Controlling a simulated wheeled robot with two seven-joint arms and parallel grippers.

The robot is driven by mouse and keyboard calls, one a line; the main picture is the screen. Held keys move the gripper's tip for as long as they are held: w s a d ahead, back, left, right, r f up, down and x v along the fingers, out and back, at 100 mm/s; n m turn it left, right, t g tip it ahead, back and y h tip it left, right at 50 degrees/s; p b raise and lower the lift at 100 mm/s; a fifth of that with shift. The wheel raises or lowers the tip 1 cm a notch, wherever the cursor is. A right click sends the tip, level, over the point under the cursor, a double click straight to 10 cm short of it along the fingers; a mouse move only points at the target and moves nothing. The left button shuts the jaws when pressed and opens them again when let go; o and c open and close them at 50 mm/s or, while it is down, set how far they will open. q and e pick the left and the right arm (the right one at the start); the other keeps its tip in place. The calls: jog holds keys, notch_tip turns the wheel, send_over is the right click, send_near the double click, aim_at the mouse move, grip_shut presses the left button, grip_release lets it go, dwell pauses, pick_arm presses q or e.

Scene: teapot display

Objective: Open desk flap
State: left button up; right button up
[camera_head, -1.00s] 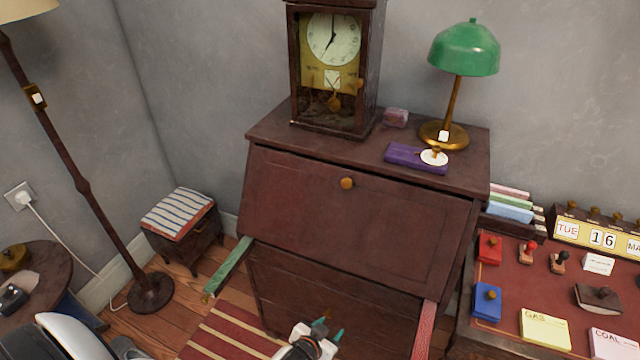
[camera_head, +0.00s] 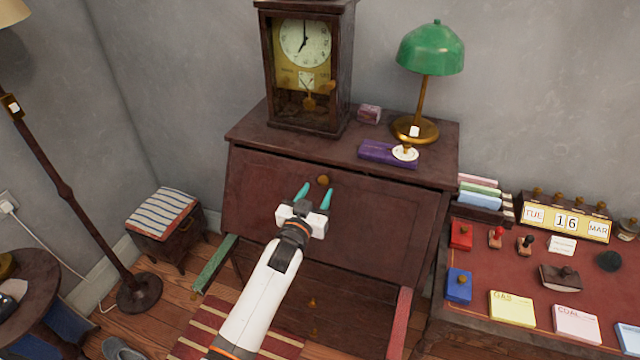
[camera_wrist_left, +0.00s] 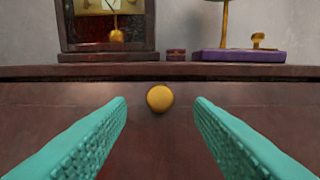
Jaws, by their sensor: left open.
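The desk flap (camera_head: 380,220) is a dark brown slanted panel on the front of the desk, and it is closed. Its round brass knob (camera_head: 323,180) is near the top edge. My left gripper (camera_head: 315,192) is open in front of the flap, with its teal fingertips just below the knob in the head view. In the left wrist view the knob (camera_wrist_left: 160,98) shows ahead, between the two spread fingers and apart from both. The right gripper is not in view.
A pendulum clock (camera_head: 305,70), a green lamp (camera_head: 430,48) and a purple box (camera_head: 380,153) stand on the desk top. A green support arm (camera_head: 214,264) and a red one (camera_head: 400,322) stick out below the flap. A side desk (camera_head: 510,272) stands at right.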

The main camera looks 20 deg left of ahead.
aim_at(323, 181)
pick_arm(q)
jog(key=shift+w, duration=1.85)
jog(key=shift+c, duration=0.2)
grip_shut()
